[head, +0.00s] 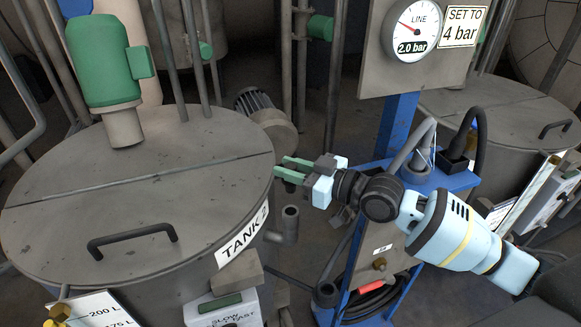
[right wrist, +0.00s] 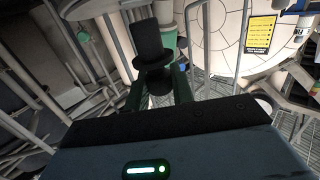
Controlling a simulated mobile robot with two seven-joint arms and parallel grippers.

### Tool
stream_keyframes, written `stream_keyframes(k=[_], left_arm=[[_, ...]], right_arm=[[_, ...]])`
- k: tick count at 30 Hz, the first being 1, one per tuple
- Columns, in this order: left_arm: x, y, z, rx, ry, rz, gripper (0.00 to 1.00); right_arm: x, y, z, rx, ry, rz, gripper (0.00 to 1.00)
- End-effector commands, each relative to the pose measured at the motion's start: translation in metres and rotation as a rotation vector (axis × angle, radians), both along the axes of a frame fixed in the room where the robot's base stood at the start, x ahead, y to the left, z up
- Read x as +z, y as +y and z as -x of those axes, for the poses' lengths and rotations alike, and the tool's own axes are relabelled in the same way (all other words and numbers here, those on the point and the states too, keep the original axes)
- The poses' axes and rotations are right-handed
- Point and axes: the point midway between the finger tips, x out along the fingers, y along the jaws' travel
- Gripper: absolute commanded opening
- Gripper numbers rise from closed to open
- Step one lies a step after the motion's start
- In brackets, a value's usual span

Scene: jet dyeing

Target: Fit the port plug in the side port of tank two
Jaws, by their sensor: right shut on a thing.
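Tank two (head: 130,190) is a grey round vessel at the left of the head view, with a flat lid and a "TANK 2" label on its rim. A short upturned pipe stub (head: 290,222) stands at its right side and looks like the side port. My right gripper (head: 290,170) is above this stub, beside the lid's edge, with its green fingers pointing left. In the right wrist view it is shut on a black, flanged piece, the port plug (right wrist: 148,45). My left gripper is not in view.
A gauge panel (head: 425,45) reading 2.0 bar stands on a blue cart (head: 395,130) behind my right arm. A motor (head: 268,118) sits behind the gripper. A green-topped fitting (head: 103,65) and a handle (head: 132,238) are on the lid. A slow/fast box (head: 225,312) is below.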

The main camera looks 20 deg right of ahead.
Motion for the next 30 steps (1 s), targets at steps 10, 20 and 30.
stream_keyframes(k=[10, 20, 30], left_arm=[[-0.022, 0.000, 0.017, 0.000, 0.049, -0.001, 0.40], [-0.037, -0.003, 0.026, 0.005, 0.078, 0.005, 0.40], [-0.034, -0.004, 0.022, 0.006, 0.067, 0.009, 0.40]], right_arm=[[-0.030, 0.000, 0.000, 0.001, 0.007, 0.000, 0.02], [-0.054, 0.000, 0.000, 0.000, 0.004, 0.000, 0.02], [-0.055, 0.000, 0.000, 0.000, -0.001, -0.001, 0.02]])
